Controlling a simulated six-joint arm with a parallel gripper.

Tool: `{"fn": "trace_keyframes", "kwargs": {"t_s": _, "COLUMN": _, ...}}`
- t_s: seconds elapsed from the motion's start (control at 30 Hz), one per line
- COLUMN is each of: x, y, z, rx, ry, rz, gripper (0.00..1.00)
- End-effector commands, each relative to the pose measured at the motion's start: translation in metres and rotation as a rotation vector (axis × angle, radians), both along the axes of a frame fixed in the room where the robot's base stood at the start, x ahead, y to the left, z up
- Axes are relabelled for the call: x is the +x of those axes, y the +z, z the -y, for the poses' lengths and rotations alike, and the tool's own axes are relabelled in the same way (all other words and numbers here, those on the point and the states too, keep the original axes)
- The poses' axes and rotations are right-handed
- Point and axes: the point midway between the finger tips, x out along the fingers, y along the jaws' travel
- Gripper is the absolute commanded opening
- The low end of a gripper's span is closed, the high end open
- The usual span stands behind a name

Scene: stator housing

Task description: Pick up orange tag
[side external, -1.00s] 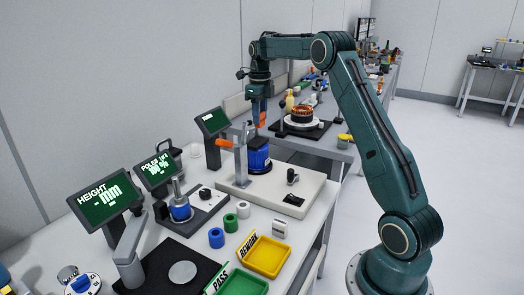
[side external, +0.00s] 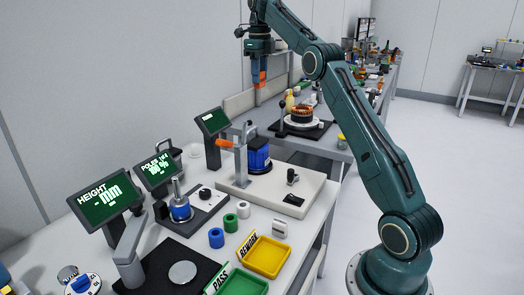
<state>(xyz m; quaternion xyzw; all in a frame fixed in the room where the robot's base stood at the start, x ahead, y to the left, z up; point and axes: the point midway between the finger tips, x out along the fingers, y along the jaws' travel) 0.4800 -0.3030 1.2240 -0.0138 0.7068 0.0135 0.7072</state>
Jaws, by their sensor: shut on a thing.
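My gripper (side external: 259,82) is at the top middle, pointing down, high above the back of the near bench. It is shut on a small orange piece, which looks like the orange tag (side external: 260,77). The tag is held in the air, clear of the bench. It is small in this view, so its exact seating between the fingers cannot be told.
A copper-wound stator (side external: 302,114) sits on the farther bench. A yellow tray (side external: 268,256) and green tray (side external: 243,284) lie in front, with display screens (side external: 104,208) left.

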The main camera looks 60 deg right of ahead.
Motion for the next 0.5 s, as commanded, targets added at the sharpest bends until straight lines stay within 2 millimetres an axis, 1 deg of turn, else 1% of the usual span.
{"fn": "trace_keyframes", "kwargs": {"t_s": 0.2, "x": -0.0003, "y": 0.0076, "z": -0.0002, "rx": 0.0, "ry": 0.0, "rz": 0.0, "gripper": 0.14}}
{"fn": "trace_keyframes", "kwargs": {"t_s": 0.5, "x": -0.0012, "y": 0.0116, "z": -0.0009, "rx": 0.0, "ry": 0.0, "rz": 0.0, "gripper": 0.14}}
